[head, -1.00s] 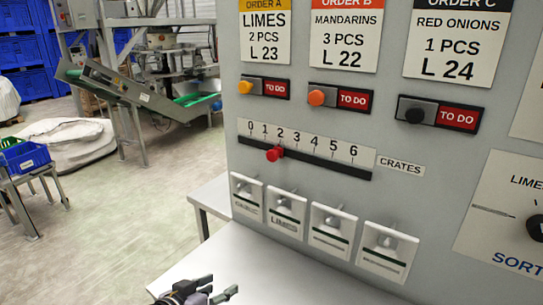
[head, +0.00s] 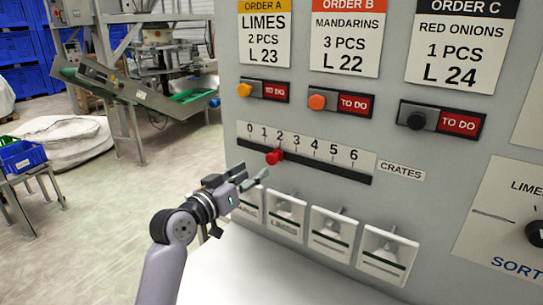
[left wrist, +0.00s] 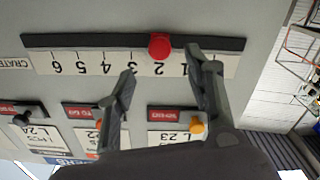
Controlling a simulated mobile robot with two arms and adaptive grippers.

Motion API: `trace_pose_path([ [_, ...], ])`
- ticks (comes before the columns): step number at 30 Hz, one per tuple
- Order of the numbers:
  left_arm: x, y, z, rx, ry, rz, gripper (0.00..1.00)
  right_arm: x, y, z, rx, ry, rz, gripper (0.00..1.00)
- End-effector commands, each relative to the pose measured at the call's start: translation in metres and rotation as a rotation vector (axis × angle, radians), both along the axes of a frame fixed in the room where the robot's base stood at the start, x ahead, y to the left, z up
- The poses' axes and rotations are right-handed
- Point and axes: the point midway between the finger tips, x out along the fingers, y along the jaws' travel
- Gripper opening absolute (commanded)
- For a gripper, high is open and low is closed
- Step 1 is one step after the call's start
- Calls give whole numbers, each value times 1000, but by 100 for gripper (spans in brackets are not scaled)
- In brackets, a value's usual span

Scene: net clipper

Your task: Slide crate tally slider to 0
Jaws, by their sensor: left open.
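The crate tally slider is a red knob (head: 274,157) on a black horizontal track (head: 330,172) below a white scale marked 0 to 6. The knob stands at about 2. My left gripper (head: 250,178) is open and empty, just below and left of the knob in the head view. In the left wrist view, which is upside down, the red knob (left wrist: 159,45) shows ahead of and between the two spread fingers (left wrist: 165,85). The fingers seem apart from the knob. My right gripper is not in view.
Below the track, several white tilted switch plates (head: 331,234) stick out of the grey panel close to my left gripper. Above are coloured buttons (head: 317,102) with TO DO labels. A white table surface (head: 240,275) lies below the panel.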

Motion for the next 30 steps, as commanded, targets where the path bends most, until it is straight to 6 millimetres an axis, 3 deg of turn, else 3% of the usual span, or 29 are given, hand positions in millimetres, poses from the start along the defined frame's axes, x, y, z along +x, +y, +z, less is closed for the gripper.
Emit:
trace_pose_path([
  [9, 50, -34, 2, -2, 3, -2, 47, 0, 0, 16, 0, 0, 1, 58],
  [15, 69, -47, 1, 0, 1, -1, 47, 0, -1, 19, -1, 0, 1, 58],
  [30, 78, -53, -1, 0, 0, 0, 46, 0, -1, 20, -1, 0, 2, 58],
])
